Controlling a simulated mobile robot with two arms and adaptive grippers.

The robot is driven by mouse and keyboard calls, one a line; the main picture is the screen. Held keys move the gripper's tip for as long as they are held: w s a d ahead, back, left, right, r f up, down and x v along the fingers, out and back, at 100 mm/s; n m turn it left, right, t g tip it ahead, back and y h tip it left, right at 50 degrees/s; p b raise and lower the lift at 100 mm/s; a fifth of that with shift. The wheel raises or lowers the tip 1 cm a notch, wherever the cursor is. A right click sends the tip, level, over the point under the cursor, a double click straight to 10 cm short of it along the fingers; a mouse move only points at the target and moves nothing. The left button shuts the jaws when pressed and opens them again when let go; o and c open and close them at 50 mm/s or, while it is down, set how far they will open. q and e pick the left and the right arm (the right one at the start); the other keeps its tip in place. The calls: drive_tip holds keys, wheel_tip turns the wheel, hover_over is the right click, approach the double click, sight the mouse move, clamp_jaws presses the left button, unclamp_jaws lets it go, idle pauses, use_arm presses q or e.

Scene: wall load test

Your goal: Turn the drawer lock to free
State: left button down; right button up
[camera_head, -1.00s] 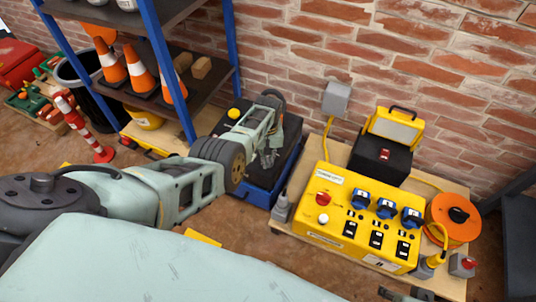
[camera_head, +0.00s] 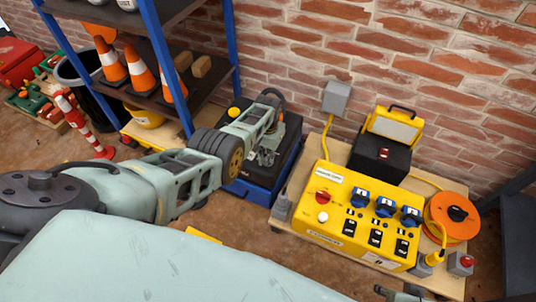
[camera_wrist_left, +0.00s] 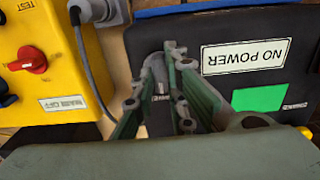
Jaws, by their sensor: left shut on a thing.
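My left gripper (camera_head: 267,157) is at the near face of a dark cabinet (camera_head: 293,128) with a blue base. In the left wrist view its green-grey fingers (camera_wrist_left: 166,86) are closed around a small grey piece (camera_wrist_left: 158,75) on the dark face, which I take to be the lock knob. The fingers hide most of it, so its setting cannot be read. Beside it are a white "NO POWER" label (camera_wrist_left: 244,56), upside down in that view, and a green patch (camera_wrist_left: 260,98). Part of what looks like my right gripper (camera_head: 398,294) shows at the bottom edge; its jaws are unclear.
A yellow power box (camera_head: 312,215) with a red knob and blue sockets stands on a low wooden bench right of the cabinet. An orange cable reel (camera_head: 462,229) is beside it. A blue-framed shelf (camera_head: 166,75) with cones stands left; a brick wall is behind.

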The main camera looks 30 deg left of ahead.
sight(268, 157)
idle(0.3)
use_arm(q)
drive_tip(key=c, duration=1.8)
unclamp_jaws()
drive_tip(key=shift+o, duration=0.2)
wheel_tip(268, 157, up, 12)
